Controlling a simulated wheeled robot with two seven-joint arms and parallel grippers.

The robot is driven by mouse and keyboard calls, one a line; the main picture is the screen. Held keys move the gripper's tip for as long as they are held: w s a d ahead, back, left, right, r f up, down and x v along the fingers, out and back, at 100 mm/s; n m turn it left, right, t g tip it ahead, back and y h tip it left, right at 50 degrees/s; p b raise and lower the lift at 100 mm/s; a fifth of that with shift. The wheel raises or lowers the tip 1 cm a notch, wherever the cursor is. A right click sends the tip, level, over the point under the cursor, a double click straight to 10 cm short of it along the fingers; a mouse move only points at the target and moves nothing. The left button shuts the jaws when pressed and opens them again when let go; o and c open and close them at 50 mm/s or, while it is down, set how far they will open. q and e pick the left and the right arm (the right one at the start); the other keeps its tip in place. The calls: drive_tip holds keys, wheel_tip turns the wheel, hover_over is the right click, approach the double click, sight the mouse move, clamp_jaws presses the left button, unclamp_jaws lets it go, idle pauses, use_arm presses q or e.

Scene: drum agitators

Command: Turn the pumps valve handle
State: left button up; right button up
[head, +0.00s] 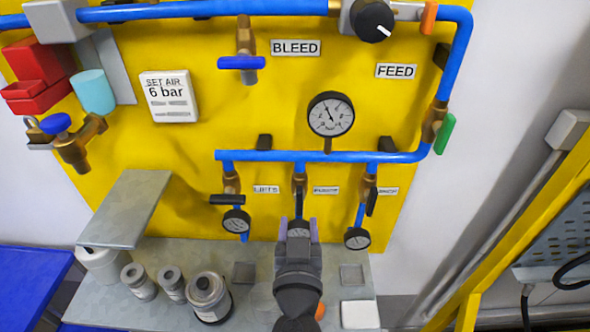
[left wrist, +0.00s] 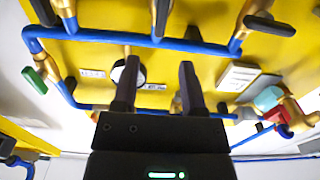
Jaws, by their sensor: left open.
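The pumps valve is the middle one of three small brass valves under the lower blue pipe (head: 320,156), just left of a small label (head: 326,190) that is hard to read but seems to say PUMPS. Its dark handle (head: 300,194) hangs in line with the vertical pipe and also shows at the top of the left wrist view (left wrist: 163,17). My left gripper (head: 298,222) is open below the handle, its fingers apart with nothing between them that I can see gripped. A small gauge (head: 298,230) shows behind the fingers. My right gripper is not in view.
The lifts valve handle (head: 227,199) sits sideways at left; another dark handle (head: 372,203) is at right. Small gauges hang below both. A grey shelf (head: 245,272) with several grey canisters lies underneath. A large gauge (head: 330,114) and green handle (head: 445,134) are higher up.

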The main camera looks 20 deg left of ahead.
sight(300, 195)
use_arm(q)
drive_tip(key=p+x, duration=0.1)
drive_tip(key=x, duration=0.7)
drive_tip(key=shift+w, duration=0.35)
drive_tip(key=shift+a, duration=0.1)
clamp_jaws()
